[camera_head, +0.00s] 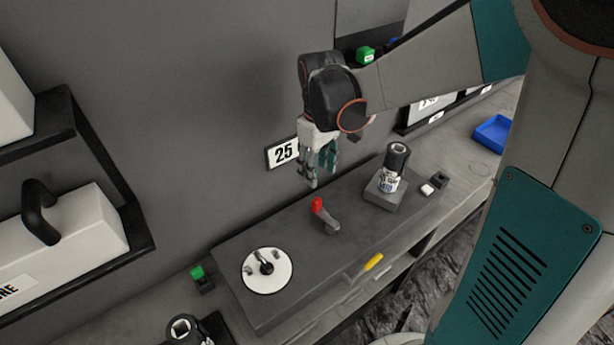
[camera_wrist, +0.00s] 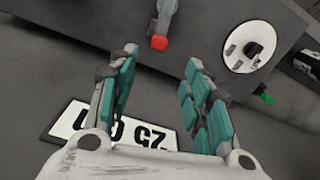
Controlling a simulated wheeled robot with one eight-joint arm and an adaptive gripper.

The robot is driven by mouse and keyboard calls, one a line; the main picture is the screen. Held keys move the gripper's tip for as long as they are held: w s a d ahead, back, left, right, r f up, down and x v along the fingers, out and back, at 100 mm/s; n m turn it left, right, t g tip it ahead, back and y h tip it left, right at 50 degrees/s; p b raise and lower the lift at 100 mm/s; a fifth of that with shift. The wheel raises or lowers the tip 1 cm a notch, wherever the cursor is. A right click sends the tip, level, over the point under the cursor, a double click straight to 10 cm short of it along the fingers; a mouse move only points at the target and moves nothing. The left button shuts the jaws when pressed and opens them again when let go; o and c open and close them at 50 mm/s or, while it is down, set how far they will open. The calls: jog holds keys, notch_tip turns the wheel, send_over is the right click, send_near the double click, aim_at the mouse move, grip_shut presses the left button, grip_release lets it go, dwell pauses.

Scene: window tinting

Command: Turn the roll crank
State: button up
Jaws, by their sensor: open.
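The crank (camera_head: 326,217) is a short grey lever with a red knob on top of a dark grey bench block. Its red knob (camera_wrist: 159,42) shows at the top middle of the wrist view, past the fingertips. My gripper (camera_head: 322,179) hangs above the block near the wall, up from the crank in the head view. In the wrist view my gripper (camera_wrist: 162,57) has its teal-padded fingers spread, with nothing between them. The fingers do not appear to touch the crank.
A white disc with a black knob (camera_head: 267,270) is left of the crank; a dark cylinder (camera_head: 397,160) on a square base is right of it. A yellow piece (camera_head: 374,262) is on the block's front. A blue tray (camera_head: 492,134) lies far right.

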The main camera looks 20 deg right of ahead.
aim_at(317, 200)
notch_tip(317, 200, down, 13)
jog(key=b, duration=0.3)
jog(key=shift+f, duration=0.1)
grip_shut()
